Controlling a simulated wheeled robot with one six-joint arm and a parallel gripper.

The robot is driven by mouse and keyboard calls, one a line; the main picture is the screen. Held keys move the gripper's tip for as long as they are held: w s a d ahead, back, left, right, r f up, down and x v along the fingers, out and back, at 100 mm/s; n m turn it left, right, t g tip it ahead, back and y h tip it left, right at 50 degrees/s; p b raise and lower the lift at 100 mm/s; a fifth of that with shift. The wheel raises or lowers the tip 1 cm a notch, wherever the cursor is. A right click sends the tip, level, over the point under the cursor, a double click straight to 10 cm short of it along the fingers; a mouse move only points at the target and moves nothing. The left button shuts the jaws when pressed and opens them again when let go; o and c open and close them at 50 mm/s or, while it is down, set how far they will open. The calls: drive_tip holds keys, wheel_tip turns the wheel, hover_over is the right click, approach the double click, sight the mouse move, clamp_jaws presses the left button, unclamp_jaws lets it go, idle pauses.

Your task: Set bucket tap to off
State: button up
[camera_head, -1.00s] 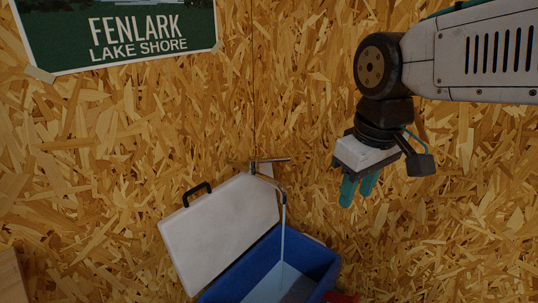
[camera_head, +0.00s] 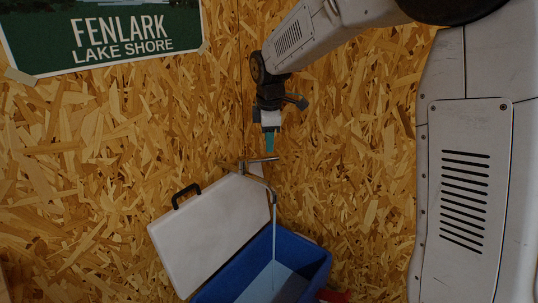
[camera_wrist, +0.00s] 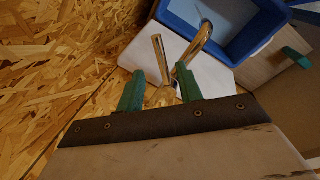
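The metal tap (camera_head: 274,195) stands above a blue bucket (camera_head: 318,262), with a thin stream falling from its spout into the water. A bar-shaped handle (camera_head: 262,160) lies roughly level across the tap's top. In the wrist view, the handle (camera_wrist: 159,58) and curved spout (camera_wrist: 197,45) show beyond my fingers. My gripper (camera_head: 269,150) points down just above the handle. In the wrist view, the teal fingers of my gripper (camera_wrist: 160,88) are apart, with the tap's base seen between them. Contact with the tap cannot be told.
A white panel with a black handle (camera_head: 208,230) leans beside the bucket on the left. A chipboard wall (camera_head: 110,140) stands behind, bearing a green Fenlark sign (camera_head: 100,35). A red item (camera_head: 335,296) sits at the bucket's lower right. The space left of my gripper is clear.

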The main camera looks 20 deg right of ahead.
sight(259, 161)
drive_tip(key=f, duration=0.4)
drive_tip(key=w+f, duration=0.1)
drive_tip(key=f, duration=0.1)
drive_tip(key=shift+d, duration=0.2)
clamp_jaws()
